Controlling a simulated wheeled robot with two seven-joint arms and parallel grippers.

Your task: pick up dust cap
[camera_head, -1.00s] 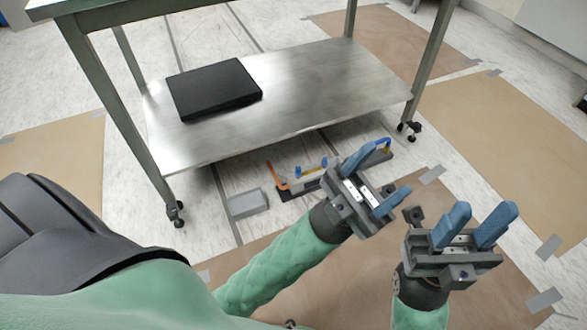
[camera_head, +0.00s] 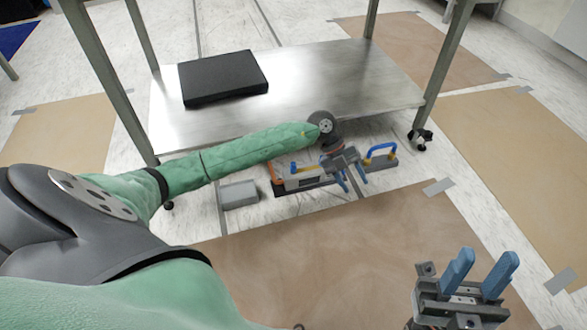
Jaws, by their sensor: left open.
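I cannot pick out a dust cap for certain. On the floor by the table's front edge lies a dark and white device with an orange handle (camera_head: 273,174). To its right is a grey block with a blue and yellow handle (camera_head: 381,152). My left gripper (camera_head: 355,186) points down between these two, its blue fingers apart with nothing visible between them; its wrist hides part of the floor items. Whether it touches anything I cannot tell. My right gripper (camera_head: 489,257) is open and empty at the lower right, fingers pointing up in the picture.
A steel table's lower shelf (camera_head: 330,75) stands just behind, with a flat black box (camera_head: 223,77) on it. A grey box (camera_head: 238,193) lies left of the device. A table leg with a caster (camera_head: 420,139) stands at right. The brown floor sheet (camera_head: 320,255) in front is clear.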

